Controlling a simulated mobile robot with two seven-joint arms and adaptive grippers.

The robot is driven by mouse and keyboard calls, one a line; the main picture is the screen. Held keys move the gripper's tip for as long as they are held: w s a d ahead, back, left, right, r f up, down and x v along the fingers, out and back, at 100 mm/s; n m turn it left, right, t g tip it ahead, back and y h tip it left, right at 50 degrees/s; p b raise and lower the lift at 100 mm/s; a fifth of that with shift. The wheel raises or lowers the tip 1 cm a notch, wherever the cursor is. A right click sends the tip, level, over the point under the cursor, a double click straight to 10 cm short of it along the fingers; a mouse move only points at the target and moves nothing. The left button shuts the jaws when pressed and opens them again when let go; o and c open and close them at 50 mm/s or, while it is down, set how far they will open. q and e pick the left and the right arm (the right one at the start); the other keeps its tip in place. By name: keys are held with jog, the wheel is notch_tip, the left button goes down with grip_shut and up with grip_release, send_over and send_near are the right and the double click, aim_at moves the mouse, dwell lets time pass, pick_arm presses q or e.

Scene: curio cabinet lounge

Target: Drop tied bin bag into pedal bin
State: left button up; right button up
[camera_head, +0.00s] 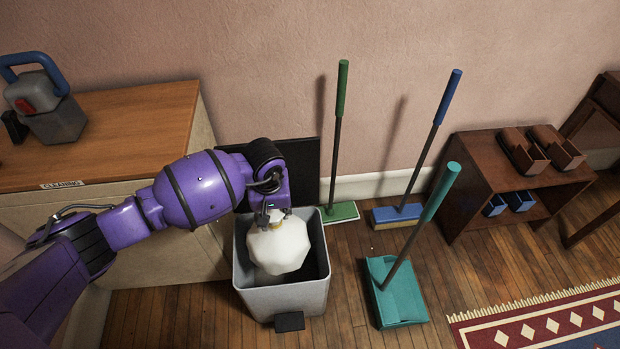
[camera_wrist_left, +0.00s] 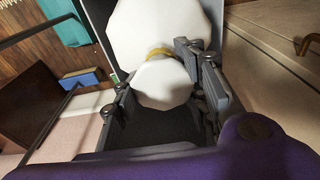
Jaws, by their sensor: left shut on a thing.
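The white bin bag (camera_head: 279,248) hangs from my left gripper (camera_head: 270,213) within the mouth of the grey pedal bin (camera_head: 285,299). The bin's dark lid stands open behind it, and its pedal (camera_head: 289,321) is at the front. My right gripper is not in view.
A wooden-topped cabinet (camera_head: 110,130) stands left of the bin, with a grey container (camera_head: 50,110) on it. A green broom (camera_head: 341,212), a blue broom (camera_head: 397,215) and a teal dustpan (camera_head: 397,300) stand to the right. A shoe rack (camera_head: 480,170) and rug are farther right.

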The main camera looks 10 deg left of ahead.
aim_at(277, 231)
pick_arm(q)
notch_tip(277, 231, down, 8)
jog(key=b, duration=0.4)
jog(key=shift+s+r, duration=0.1)
jog(key=shift+r, duration=0.15)
jog(key=shift+f+b, duration=0.95)
jog(key=shift+f, duration=0.2)
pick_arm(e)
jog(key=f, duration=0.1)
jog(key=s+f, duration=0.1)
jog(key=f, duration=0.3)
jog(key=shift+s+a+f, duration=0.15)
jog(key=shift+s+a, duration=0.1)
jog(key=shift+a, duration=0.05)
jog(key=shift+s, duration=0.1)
pick_arm(q)
jog(key=o, duration=1.3)
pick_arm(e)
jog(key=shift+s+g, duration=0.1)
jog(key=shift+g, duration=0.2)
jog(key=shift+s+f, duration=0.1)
pick_arm(q)
jog(key=shift+r, duration=0.1)
jog(key=r, duration=0.8)
jog(key=s+r, duration=0.1)
jog(key=r, duration=0.2)
jog(key=shift+s+d+r, duration=0.1)
jog(key=shift+d+r, duration=0.05)
jog(key=shift+r, duration=0.25)
